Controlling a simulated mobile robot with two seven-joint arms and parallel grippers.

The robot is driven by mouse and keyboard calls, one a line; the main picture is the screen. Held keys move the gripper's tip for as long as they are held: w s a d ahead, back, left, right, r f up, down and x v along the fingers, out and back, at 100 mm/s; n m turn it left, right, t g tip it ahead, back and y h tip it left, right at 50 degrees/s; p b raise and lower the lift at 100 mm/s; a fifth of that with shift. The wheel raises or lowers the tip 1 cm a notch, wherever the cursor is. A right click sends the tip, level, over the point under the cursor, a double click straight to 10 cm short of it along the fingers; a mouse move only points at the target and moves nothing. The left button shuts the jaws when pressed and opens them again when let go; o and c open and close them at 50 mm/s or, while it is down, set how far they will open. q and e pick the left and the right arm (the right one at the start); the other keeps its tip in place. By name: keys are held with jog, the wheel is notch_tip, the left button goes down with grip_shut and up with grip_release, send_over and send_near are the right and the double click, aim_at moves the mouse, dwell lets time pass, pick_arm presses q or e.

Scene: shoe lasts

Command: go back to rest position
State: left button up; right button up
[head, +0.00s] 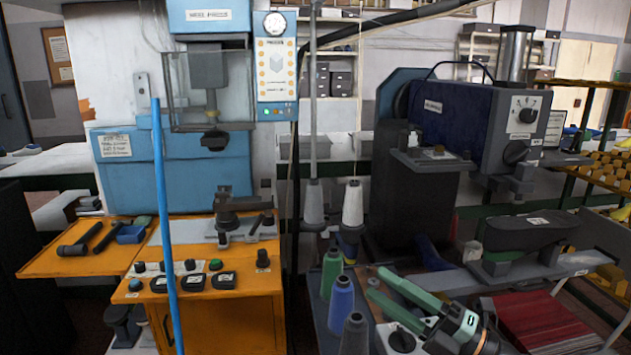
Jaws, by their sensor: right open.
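My right gripper (376,282) comes in from the bottom right of the head view. Its two green fingers point up and to the left and stand apart, with nothing seen between them. Its grey wrist is at the bottom edge. It appears in front of or over a dark bench with thread spools; how high it is above the bench I cannot tell. My left gripper is not in view.
Spools in green (332,272), blue (341,303) and dark grey (354,335) stand left of the gripper. A red stack (545,322) lies to the right. A dark blue machine (455,110) stands behind; an orange bench (235,310) with a blue press is at left.

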jog(key=s+d+f+m+t+h, duration=0.1)
jog(key=d+f+m+t+h, duration=0.2)
jog(key=f+m+h, duration=0.5)
jog(key=s+d+f+m+t+h, duration=0.2)
jog(key=d+f+m+h, duration=0.15)
jog(key=f+m, duration=0.85)
jog(key=s+f+m+g+h+p, duration=0.1)
jog(key=s+f+m+g+h, duration=0.3)
jog(key=s+f, duration=1.4)
notch_tip(320, 180, down, 2)
jog(key=m+g, duration=0.4)
jog(key=shift+s+a+f, duration=0.2)
jog(key=shift+a+f, duration=0.05)
jog(key=shift+a, duration=0.05)
